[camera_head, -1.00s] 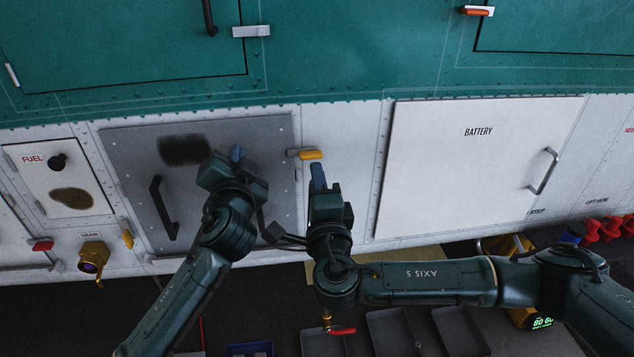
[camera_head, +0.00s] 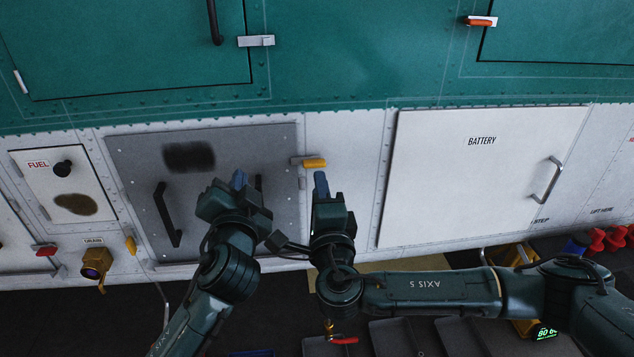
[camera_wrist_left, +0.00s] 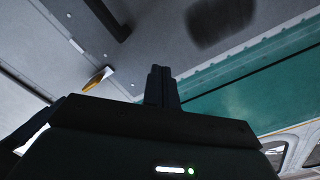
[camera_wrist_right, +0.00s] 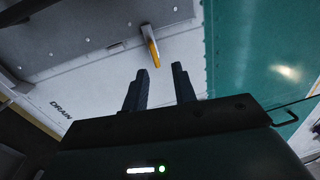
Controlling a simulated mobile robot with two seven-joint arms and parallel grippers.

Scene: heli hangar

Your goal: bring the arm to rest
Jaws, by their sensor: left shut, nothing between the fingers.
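My left gripper (camera_head: 239,181) is in front of the lower right part of the grey panel. Its fingers are together and empty, and they also show closed in the left wrist view (camera_wrist_left: 161,88). My right gripper (camera_head: 321,185) is just below the yellow latch (camera_head: 314,163) at the panel's right edge. In the right wrist view its two fingers (camera_wrist_right: 159,90) stand apart with nothing between them. My right forearm reaches in from the right, level across the bottom of the head view.
The grey panel (camera_head: 235,150) has a dark handle (camera_head: 166,214) at left and a black smudge. A fuel panel (camera_head: 40,180) and brass drain fitting (camera_head: 97,263) are further left. The white battery door (camera_head: 470,185) is at right. Trays (camera_head: 395,338) and a red-handled valve (camera_head: 343,340) lie below.

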